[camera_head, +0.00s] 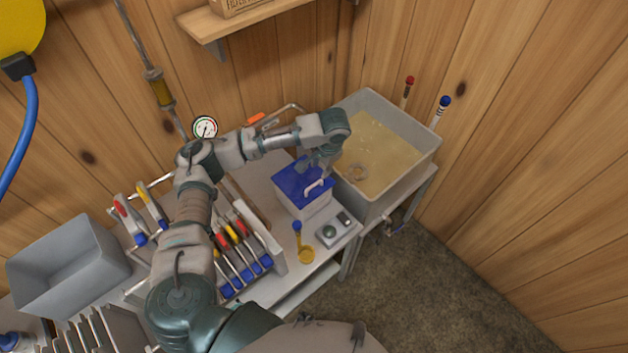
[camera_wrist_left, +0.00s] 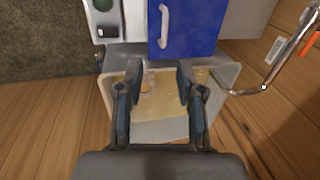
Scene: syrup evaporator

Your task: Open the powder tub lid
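The powder tub (camera_head: 305,210) is a pale box with a blue lid (camera_head: 292,182) on the side table, and its lid looks closed. A white handle (camera_head: 315,188) sits on the lid. My left gripper (camera_head: 318,166) hangs by the lid's far right side. In the left wrist view the fingers of my left gripper (camera_wrist_left: 156,88) are spread with nothing held between them. The blue lid (camera_wrist_left: 195,30) and white handle (camera_wrist_left: 163,26) lie beyond the fingertips there, apart from them. My right gripper is not in view.
A grey pan of yellowish liquid (camera_head: 412,138) stands right of the tub. A small scale (camera_head: 333,230) and a yellow scoop (camera_head: 305,256) lie in front. A rack of colored-handled tools (camera_head: 240,250) is to the left, beside a grey bin (camera_head: 68,265). A shelf (camera_head: 235,25) is above.

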